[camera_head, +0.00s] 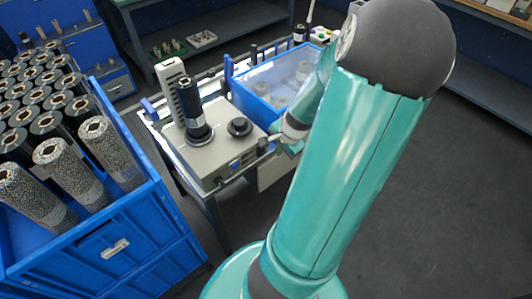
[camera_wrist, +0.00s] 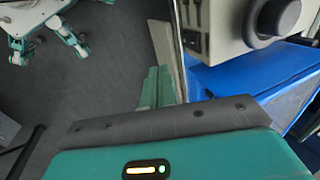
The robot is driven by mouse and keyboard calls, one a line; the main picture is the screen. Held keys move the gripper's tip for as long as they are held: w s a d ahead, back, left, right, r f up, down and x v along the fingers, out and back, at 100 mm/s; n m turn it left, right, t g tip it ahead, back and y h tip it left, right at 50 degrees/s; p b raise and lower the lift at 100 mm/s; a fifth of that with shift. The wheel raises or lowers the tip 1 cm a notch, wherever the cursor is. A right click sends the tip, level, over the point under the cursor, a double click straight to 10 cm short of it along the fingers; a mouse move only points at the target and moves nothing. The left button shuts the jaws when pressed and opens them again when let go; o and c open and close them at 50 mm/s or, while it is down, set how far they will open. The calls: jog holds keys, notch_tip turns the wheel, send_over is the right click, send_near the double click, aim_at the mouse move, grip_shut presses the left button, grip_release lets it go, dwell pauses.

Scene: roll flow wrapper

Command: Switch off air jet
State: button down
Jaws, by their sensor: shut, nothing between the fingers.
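A grey-beige machine box (camera_head: 222,143) stands on the cart. A black upright roll (camera_head: 190,110) and a low round black knob-like part (camera_head: 240,127) are on its top. A dark panel with small switches (camera_head: 243,160) is on its front face, too small to read. The wrist view shows dark switches (camera_wrist: 193,42) on the box's face and the round dark part (camera_wrist: 274,17) at the top right. My gripper (camera_head: 268,144) is shut and empty beside the box's right front edge, partly hidden by my arm. I cannot tell whether it touches the box. No air jet is visible.
A blue bin (camera_head: 258,88) with a clear cover stands behind the box. A large blue crate (camera_head: 110,235) of speckled rolls stands at left. A white vented block (camera_head: 172,75) stands at the box's rear left. The floor (camera_head: 440,190) at right is clear.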

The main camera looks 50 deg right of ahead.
aim_at(262, 151)
jog(key=w+f, duration=0.2)
jog(key=w+d+f, duration=0.1)
jog(key=w+f, duration=0.1)
jog(key=f, duration=0.1)
jog(key=w+f, duration=0.2)
jog(key=f, duration=0.1)
jog(key=shift+w+d+f, duration=0.25)
jog(key=shift+w+f, duration=0.1)
jog(key=shift+w, duration=0.2)
dwell(0.3)
